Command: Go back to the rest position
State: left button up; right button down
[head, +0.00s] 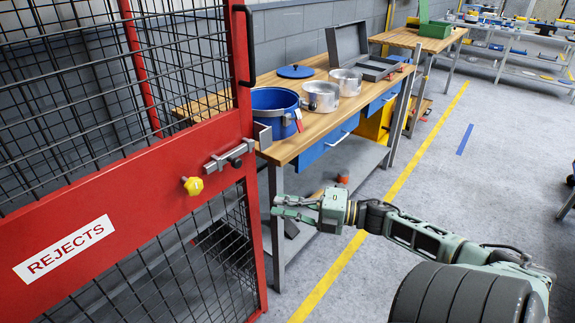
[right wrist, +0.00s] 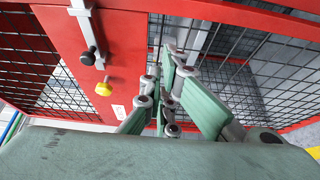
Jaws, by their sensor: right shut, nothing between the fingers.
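My right gripper (head: 276,206) reaches in from the right in the head view, in front of the workbench's near end and just right of the red cage door. Its green fingers also show in the right wrist view (right wrist: 167,88), shut with nothing between them. In the wrist view the cage door's latch with a black knob (right wrist: 88,56) and a yellow knob (right wrist: 103,88) lies beyond and to the left of the fingers. The gripper looks apart from the door. My left gripper is not in view.
The red mesh cage door (head: 130,180) marked REJECTS fills the left. A wooden workbench (head: 290,147) holds a blue pot (head: 272,108), two metal pots (head: 321,97) and an open grey case (head: 350,55). Grey floor with a yellow line (head: 400,180) is clear on the right.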

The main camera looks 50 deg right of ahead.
jog(key=s+d+f+m+h, duration=0.2)
jog(key=d+f+m+h, duration=0.25)
jog(key=f, duration=0.35)
jog(key=s+d+f+m+h, duration=0.25)
jog(key=f+m, duration=0.25)
jog(key=f, duration=0.4)
jog(key=s+a+f+m+g+h+p, duration=0.1)
jog(key=s+f+m+g+h, duration=0.2)
jog(key=f, duration=0.6)
jog(key=s+a+f+m+g+h+p, duration=0.1)
jog(key=s+f+m, duration=0.2)
jog(key=s+f, duration=0.35)
jog(key=s+a+f+m+g, duration=0.2)
jog(key=s+a+f, duration=0.25)
jog(key=f, duration=0.25)
jog(key=s+a+f+m+g, duration=0.25)
jog(key=s+a+f, duration=0.2)
jog(key=f, duration=0.35)
jog(key=s+a+f+m+g+y, duration=0.1)
jog(key=s+a+f+g, duration=0.2)
jog(key=s+a, duration=0.5)
jog(key=s+a+f+g, duration=0.3)
jog(key=s+a+f, duration=0.2)
jog(key=s+a, duration=0.3)
jog(key=shift+s+a+m+y+p, duration=0.35)
jog(key=shift+s+a+m+y, duration=0.05)
jog(key=shift+a, duration=0.1)
